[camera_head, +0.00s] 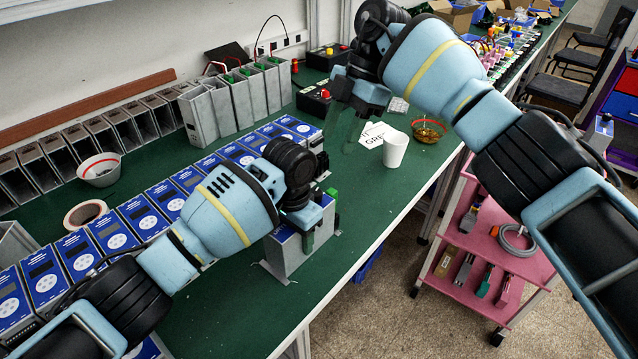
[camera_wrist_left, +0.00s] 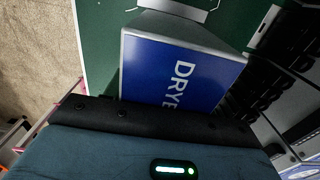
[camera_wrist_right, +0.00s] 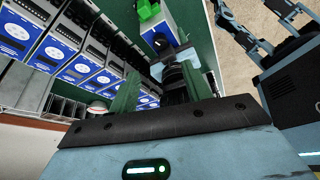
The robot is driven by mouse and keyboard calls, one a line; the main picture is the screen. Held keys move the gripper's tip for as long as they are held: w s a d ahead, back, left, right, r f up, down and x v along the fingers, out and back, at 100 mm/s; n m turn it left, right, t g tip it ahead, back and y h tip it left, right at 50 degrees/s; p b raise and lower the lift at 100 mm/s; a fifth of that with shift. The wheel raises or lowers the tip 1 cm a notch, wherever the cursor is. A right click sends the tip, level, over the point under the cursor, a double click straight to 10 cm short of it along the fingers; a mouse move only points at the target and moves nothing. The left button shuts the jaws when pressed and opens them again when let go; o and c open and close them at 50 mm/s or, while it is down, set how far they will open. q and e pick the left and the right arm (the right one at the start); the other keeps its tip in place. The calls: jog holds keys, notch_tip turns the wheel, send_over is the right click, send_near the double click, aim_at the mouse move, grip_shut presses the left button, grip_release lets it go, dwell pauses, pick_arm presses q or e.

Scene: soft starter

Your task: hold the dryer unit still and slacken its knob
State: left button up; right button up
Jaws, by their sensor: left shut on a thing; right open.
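The dryer unit (camera_head: 292,250) is a grey box with blue faces, standing on the green table near its front edge. Its blue face with "DRYE" lettering (camera_wrist_left: 185,70) fills the middle of the left wrist view. My left gripper (camera_head: 308,208) is shut on the unit from above; its fingers are partly hidden. My right gripper (camera_head: 347,128) is open and empty, above the table behind the unit, apart from it. In the right wrist view, a dark round spot, possibly the knob (camera_wrist_right: 160,42), shows on the unit's blue face beside a green block (camera_wrist_right: 146,9).
Rows of blue-faced units (camera_head: 145,217) stand at left and behind. A pink cart (camera_head: 490,245) stands right of the table. Green tabletop in front is clear.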

aim_at(317, 190)
jog(key=x, duration=1.2)
jog(key=shift+c, duration=0.4)
jog(key=c, duration=0.9)
jog(key=shift+w+a+n+g+h, duration=0.1)
jog(key=shift+n+g+h, duration=0.15)
jog(key=shift+n, duration=0.6)
jog(key=shift+a+n+g+h, duration=0.15)
jog(key=shift+n+g, duration=0.2)
jog(key=shift+n, duration=0.5)
jog(key=shift+d, duration=0.1)
jog(key=shift+d+n, duration=0.1)
jog(key=shift+n, duration=0.5)
jog(key=shift+c, duration=0.2)
jog(key=o, duration=1)
